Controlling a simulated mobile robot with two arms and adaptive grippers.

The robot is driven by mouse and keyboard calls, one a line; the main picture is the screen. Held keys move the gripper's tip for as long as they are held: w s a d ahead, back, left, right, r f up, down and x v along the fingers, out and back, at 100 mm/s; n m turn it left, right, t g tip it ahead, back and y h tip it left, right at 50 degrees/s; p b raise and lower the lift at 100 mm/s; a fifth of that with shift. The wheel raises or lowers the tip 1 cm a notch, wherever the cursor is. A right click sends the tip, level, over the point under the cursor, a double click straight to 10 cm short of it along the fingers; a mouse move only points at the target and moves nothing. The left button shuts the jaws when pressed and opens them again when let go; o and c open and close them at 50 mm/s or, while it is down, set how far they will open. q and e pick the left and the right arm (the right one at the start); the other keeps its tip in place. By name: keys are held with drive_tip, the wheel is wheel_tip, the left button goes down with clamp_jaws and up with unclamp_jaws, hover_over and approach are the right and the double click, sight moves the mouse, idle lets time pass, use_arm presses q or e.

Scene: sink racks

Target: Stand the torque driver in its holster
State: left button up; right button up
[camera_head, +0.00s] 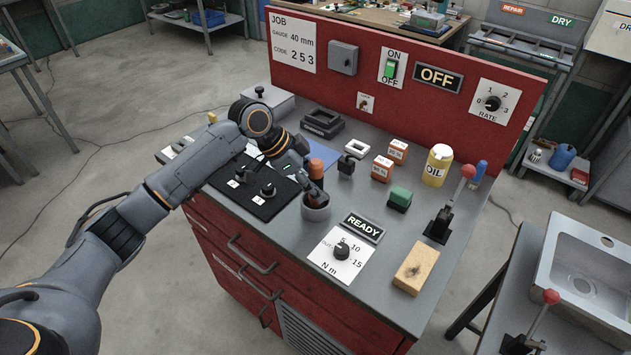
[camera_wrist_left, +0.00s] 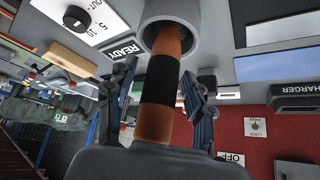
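The torque driver (camera_head: 316,167) has an orange handle with a black band. Its lower end is inside the round grey holster (camera_head: 317,212) on the bench, and it stands about upright. In the left wrist view the driver (camera_wrist_left: 157,115) runs from the holster's mouth (camera_wrist_left: 187,12) towards my palm. My left gripper (camera_head: 306,181) is at the driver above the holster. In the left wrist view the fingers of this gripper (camera_wrist_left: 158,88) are spread on both sides of the handle, with a gap showing on one side. My right gripper is not in view.
A black mat with knobs (camera_head: 256,189) lies left of the holster.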

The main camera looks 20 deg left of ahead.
use_arm(q)
drive_tip(key=b+v, duration=0.2)
drive_tip(key=v, duration=1)
idle(0.7)
drive_tip(key=shift+o, duration=0.3)
idle(0.7)
